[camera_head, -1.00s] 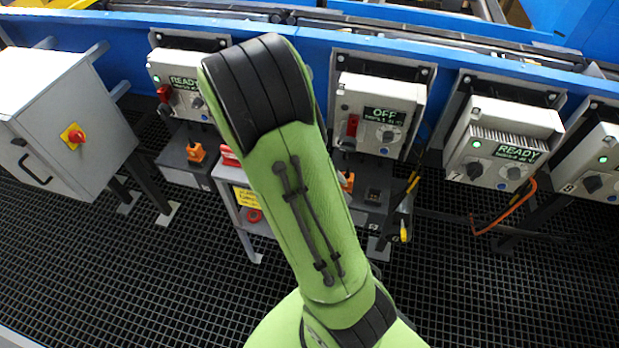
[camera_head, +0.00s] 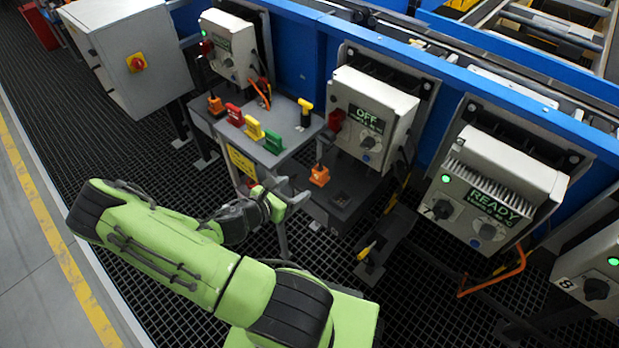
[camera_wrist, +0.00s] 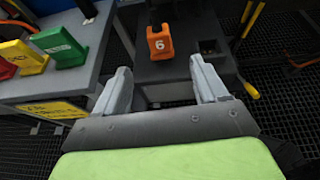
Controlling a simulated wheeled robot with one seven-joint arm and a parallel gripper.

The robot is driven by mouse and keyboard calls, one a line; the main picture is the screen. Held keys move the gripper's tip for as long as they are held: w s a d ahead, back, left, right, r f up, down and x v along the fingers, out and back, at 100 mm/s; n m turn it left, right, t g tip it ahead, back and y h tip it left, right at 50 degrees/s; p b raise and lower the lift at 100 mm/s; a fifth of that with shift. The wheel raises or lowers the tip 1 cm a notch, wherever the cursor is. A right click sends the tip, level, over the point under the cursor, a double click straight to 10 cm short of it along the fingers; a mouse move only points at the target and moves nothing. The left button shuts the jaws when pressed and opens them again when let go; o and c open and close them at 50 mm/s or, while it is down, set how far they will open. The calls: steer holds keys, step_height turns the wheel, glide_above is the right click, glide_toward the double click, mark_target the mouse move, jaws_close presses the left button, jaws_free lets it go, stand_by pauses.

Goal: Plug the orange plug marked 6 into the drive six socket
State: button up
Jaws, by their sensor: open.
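The orange plug marked 6 (camera_wrist: 159,42) stands upright on a dark ledge, ahead of my gripper (camera_wrist: 155,90) and between the lines of its fingers in the wrist view. My gripper is open and empty, apart from the plug. In the head view the orange plug (camera_head: 319,175) sits below the drive box showing OFF (camera_head: 372,118). A dark square socket (camera_wrist: 210,47) lies on the same ledge just right of the plug. Whether it bears a mark cannot be read. My gripper (camera_head: 290,192) is left of and below the plug in the head view.
A grey stand (camera_head: 290,136) left of the plug carries red (camera_head: 234,115), yellow (camera_head: 254,129) and green (camera_head: 274,142) blocks. A yellow-handled tool (camera_head: 366,251) hangs right of the ledge. Drive box 7 (camera_head: 490,190) shows READY. Dark grating floor is open in front.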

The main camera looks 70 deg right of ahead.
mark_target(323, 171)
steer(key=b+x, duration=0.4)
steer(key=x, duration=1.1)
steer(key=shift+d+f, duration=0.25)
steer(key=shift+d, duration=0.05)
steer(key=shift+r, duration=0.1)
steer(key=shift+c, duration=0.3)
steer(key=c, duration=1)
steer(key=shift+c, duration=0.2)
